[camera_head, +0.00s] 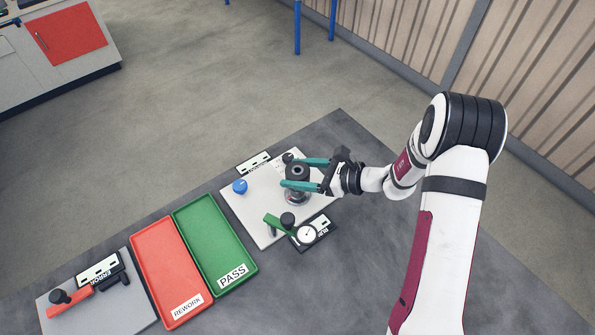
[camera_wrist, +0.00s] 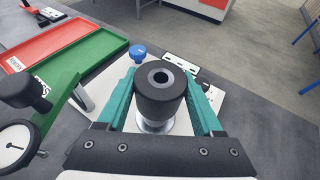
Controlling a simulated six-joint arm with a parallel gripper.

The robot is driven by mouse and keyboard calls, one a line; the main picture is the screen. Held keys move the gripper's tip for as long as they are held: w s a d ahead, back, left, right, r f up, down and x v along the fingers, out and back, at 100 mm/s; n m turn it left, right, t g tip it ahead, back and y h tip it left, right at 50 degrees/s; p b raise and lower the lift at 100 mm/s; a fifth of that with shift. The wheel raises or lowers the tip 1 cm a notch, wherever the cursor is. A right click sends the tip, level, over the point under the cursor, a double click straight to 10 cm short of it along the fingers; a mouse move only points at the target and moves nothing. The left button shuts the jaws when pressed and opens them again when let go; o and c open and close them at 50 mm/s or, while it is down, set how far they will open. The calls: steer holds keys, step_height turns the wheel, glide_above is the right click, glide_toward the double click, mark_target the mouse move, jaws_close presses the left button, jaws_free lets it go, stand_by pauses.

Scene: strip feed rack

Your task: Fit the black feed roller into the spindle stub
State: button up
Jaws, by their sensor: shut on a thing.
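The black feed roller (camera_wrist: 160,97) is a dark cylinder with a hole in its top, held upright between the two teal fingers of my gripper (camera_wrist: 162,103). In the head view the roller (camera_head: 297,173) shows between the teal fingertips of my gripper (camera_head: 291,174), over the white plate (camera_head: 257,222). A shiny metal round part, perhaps the spindle stub's base (camera_wrist: 156,126), shows directly below the roller; it also shows in the head view (camera_head: 297,196). I cannot tell whether the roller touches it. The rest of the stub is hidden.
A blue knob (camera_head: 240,186) stands on the white plate's left. A green lever with a black knob (camera_head: 288,219) and a round gauge (camera_head: 307,233) are close in front. Green PASS (camera_head: 216,243) and red REWORK (camera_head: 167,270) trays lie left, with a red lever (camera_head: 70,300) beyond.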

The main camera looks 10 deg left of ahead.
steer(key=shift+f, duration=2)
steer(key=o, duration=1.5)
steer(key=shift+d, duration=0.1)
steer(key=v, duration=1.5)
steer(key=shift+s+d+r, duration=0.1)
steer(key=shift+s+d, duration=0.05)
steer(key=shift+d, duration=0.1)
